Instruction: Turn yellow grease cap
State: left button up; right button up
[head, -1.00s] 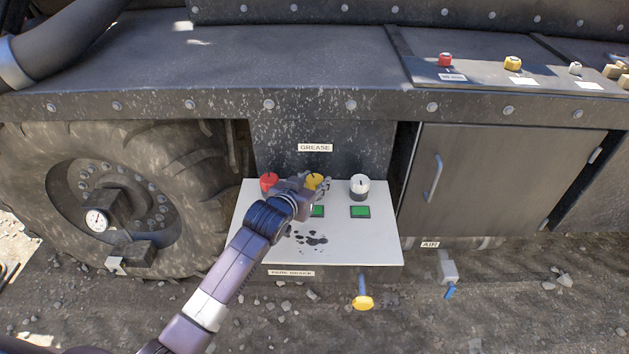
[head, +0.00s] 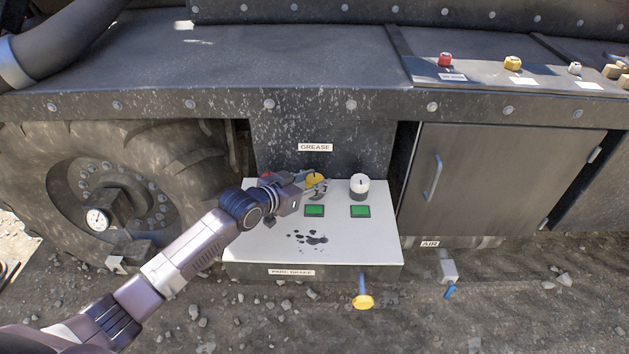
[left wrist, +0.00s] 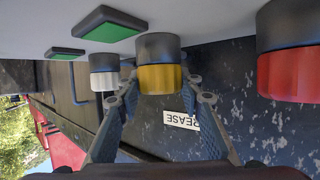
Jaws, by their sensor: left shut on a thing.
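The yellow grease cap (head: 315,179) stands on the white panel (head: 260,240) under the GREASE label, between the red cap (head: 266,175) and the white cap (head: 359,186). My left gripper (head: 318,186) is shut on the yellow cap from the front left and hides part of it and most of the red cap. In the left wrist view the yellow cap (left wrist: 160,78) sits between the two fingers of my left gripper (left wrist: 165,92), with the red cap (left wrist: 290,72) at the right and the white cap (left wrist: 104,80) at the left. My right gripper is out of view.
Two green buttons (head: 314,211) (head: 360,211) lie in front of the caps. A yellow-ended park brake handle (head: 363,302) juts out below the panel. A wheel (head: 95,195) is at the left, a cabinet door (head: 490,180) at the right.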

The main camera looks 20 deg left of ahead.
pick_arm(q)
jog(key=o, duration=1.2)
jog(key=shift+c, duration=0.2)
jog(key=v, duration=1.2)
